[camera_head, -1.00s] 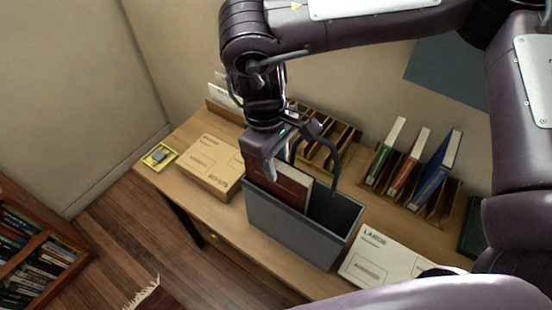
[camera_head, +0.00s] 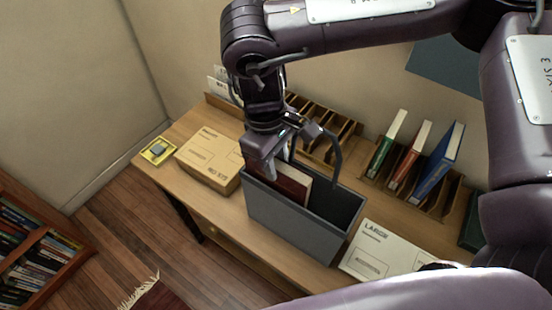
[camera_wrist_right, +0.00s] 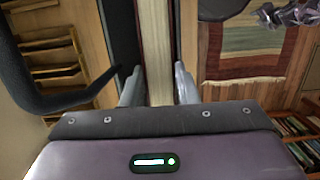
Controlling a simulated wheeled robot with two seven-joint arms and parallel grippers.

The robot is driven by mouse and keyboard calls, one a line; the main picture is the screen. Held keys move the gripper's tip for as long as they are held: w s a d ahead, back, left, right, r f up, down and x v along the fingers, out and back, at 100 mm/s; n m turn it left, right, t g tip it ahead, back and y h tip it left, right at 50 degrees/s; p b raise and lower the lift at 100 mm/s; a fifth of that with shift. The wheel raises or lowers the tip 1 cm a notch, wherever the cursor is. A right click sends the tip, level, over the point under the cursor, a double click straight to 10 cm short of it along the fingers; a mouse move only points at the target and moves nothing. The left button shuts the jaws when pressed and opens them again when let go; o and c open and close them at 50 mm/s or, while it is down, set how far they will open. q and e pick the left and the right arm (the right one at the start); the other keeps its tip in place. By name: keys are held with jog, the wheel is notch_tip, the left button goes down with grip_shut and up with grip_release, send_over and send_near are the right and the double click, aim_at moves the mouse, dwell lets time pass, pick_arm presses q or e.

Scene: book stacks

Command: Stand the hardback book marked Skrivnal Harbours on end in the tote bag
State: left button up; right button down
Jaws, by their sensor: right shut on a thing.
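A dark red hardback book (camera_head: 292,186) stands upright, partly inside the left end of the grey tote bag (camera_head: 298,228) on the desk. Its cover title is too small to read. My right gripper (camera_head: 267,168) is shut on its upper part at the bag's left end. In the right wrist view the book's pale page edge (camera_wrist_right: 156,45) runs between the two fingers of the gripper (camera_wrist_right: 158,88). The book's lower part is hidden inside the bag. A dark bag handle (camera_head: 335,155) arches beside the gripper. My left gripper is not in view.
A brown carton (camera_head: 208,160) lies left of the bag and a white box (camera_head: 385,252) lies right of it. Behind are an empty wooden slotted rack (camera_head: 322,125) and a rack holding green, red and blue books (camera_head: 438,165). A small yellow item (camera_head: 158,151) lies at the desk's left end.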

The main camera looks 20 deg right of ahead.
jog(key=shift+f, duration=0.15)
jog(key=shift+f+b, duration=0.7)
jog(key=shift+f, duration=0.65)
jog(key=shift+p, duration=0.3)
jog(key=c, duration=1.1)
grip_release()
jog(key=shift+o, duration=0.2)
